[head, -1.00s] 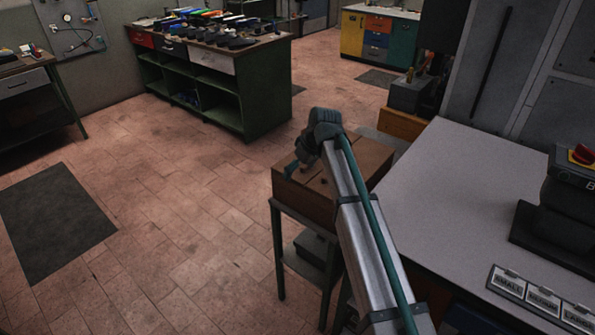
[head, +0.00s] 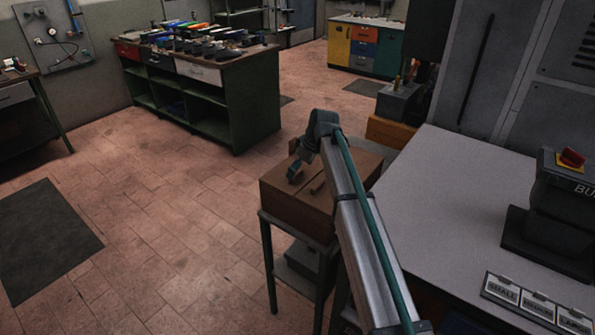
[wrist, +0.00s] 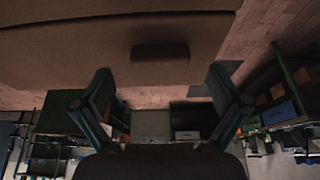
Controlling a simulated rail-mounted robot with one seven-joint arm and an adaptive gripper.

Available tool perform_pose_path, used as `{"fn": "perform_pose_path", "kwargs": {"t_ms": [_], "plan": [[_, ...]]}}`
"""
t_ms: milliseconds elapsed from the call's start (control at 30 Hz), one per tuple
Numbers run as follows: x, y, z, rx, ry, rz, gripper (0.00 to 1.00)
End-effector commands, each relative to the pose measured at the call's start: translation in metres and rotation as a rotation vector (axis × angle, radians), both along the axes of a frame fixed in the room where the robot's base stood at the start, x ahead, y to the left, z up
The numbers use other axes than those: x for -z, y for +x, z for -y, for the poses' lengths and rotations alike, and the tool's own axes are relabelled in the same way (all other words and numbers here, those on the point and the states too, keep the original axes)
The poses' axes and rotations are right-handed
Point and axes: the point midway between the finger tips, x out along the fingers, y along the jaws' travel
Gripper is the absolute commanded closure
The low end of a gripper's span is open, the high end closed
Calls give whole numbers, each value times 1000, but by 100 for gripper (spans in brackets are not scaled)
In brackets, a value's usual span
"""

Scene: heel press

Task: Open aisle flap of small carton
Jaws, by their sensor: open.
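The small carton (head: 290,210) is a brown box on a narrow stand, left of the grey bench in the head view. A raised dark brown strip (head: 317,186) shows on its top. My gripper (head: 295,173) is over the carton's top, near its left part; contact cannot be told. In the wrist view the carton's brown surface (wrist: 70,50) fills the upper part, with a dark brown raised piece (wrist: 160,52) on it. My gripper (wrist: 160,74) is open there, its fingers either side of that piece and lower in the picture, with nothing between them.
The carton's stand (head: 268,265) has a lower shelf. The grey bench (head: 440,200) lies close on the right, with a dark button box (head: 560,200) and size labels (head: 535,305). A green workbench (head: 215,95) stands behind. The floor to the left is open.

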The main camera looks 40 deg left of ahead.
Motion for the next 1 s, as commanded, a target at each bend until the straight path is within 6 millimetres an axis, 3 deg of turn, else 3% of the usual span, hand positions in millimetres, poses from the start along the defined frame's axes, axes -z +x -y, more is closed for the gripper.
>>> {"fn": "perform_pose_path", "kwargs": {"t_ms": [233,600,1000], "plan": [[23,-1,-10,0,-1,-1,2],[27,-1,-11,0,0,0,4],[27,-1,-11,0,0,0,70]]}}
